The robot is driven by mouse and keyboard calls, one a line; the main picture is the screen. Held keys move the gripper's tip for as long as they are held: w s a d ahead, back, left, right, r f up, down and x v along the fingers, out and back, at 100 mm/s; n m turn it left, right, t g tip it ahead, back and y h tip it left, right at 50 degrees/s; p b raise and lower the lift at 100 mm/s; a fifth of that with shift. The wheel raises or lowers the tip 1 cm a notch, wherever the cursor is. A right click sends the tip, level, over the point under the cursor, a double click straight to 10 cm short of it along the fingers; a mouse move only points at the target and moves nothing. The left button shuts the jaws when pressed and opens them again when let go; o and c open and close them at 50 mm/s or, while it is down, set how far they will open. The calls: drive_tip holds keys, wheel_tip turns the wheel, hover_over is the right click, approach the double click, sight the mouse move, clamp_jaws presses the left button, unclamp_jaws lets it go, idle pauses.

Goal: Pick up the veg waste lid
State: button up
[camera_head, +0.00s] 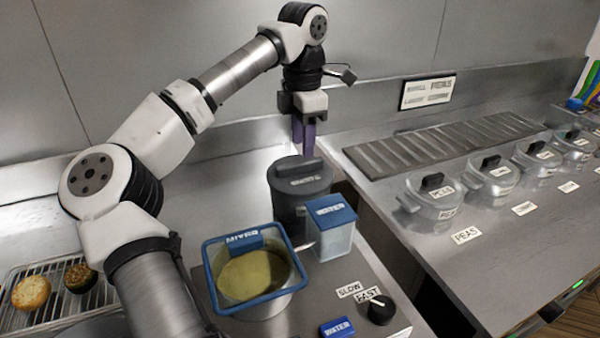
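The dark grey waste bin (290,212) stands behind the container marked MIXED or similar. Its dark round lid (315,186) sits on top, with a raised bar handle and a small label that is hard to read. My gripper (304,150) points down with purple fingers, just behind and above the lid as seen here. The fingers overlap in this view, so the gap between them is unclear. I see nothing held in them, and cannot tell whether they touch the lid.
A blue-rimmed basket (210,283) with yellowish contents and a blue-lidded WATER box (335,240) stand in front of the bin. A control knob (380,309) is at the front. Clear lidded pots, including PEAS (430,207), line the right counter. A rack (45,312) holds food at left.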

sight(300, 162)
drive_tip(key=shift+a+f+p, duration=0.15)
drive_tip(key=shift+f+p, duration=0.2)
drive_tip(key=shift+f, duration=0.95)
drive_tip(key=shift+a+f+p, duration=0.15)
drive_tip(key=shift+f+p, duration=0.15)
drive_tip(key=shift+f, duration=0.95)
drive_tip(key=shift+f, duration=0.2)
clamp_jaws()
